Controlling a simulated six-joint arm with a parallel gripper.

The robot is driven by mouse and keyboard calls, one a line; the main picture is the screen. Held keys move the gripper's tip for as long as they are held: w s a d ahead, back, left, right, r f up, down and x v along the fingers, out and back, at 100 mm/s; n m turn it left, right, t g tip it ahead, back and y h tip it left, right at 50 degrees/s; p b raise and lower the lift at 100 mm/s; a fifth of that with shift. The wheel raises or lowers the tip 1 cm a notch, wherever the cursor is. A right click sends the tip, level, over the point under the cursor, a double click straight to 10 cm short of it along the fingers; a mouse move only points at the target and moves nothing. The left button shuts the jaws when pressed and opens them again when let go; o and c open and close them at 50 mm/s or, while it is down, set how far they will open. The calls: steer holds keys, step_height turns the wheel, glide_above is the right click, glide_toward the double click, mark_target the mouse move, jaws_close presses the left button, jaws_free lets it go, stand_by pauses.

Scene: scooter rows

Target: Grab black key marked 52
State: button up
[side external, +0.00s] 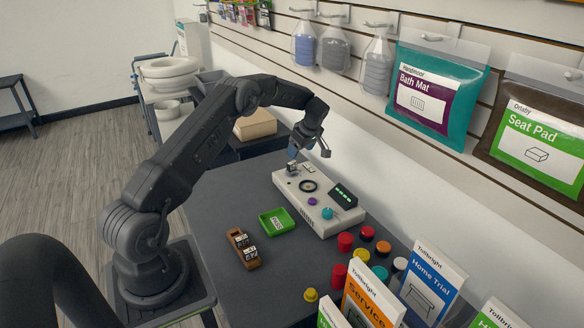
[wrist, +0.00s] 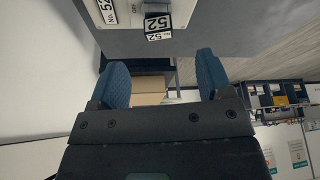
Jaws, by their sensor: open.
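The black key marked 52 (wrist: 158,26) has a white label and stands at the near end of the pale control panel, beside the word OFF. In the side view the key (side external: 292,168) sits on the panel's left end. My gripper (side external: 308,150) is open and empty, above and slightly beyond the key. In the wrist view the gap between its fingers (wrist: 163,72) is clear, and the key lies past the fingertips, touched by neither. The panel (side external: 335,217) carries a No. 52 plate (wrist: 106,12). The lower part of the key is hidden.
A brown holder (side external: 249,263) with black labelled keys and a green tray (side external: 264,219) are on the dark table (side external: 215,200). Coloured caps, including a red one (side external: 345,241), and boxed goods crowd the front right. A slatted wall (side external: 350,110) with hanging packets runs behind the panel.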

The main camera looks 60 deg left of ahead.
mark_target(292, 163)
steer(key=x, duration=0.3)
steer(key=shift+f, duration=0.15)
steer(key=shift+a+x, duration=0.25)
steer(key=shift+x, duration=1.1)
steer(key=shift+a+x, duration=0.25)
steer(key=shift+x, duration=1.1)
steer(key=c, duration=1.1)
steer(key=shift+o, duration=0.2)
steer(key=shift+r, duration=0.3)
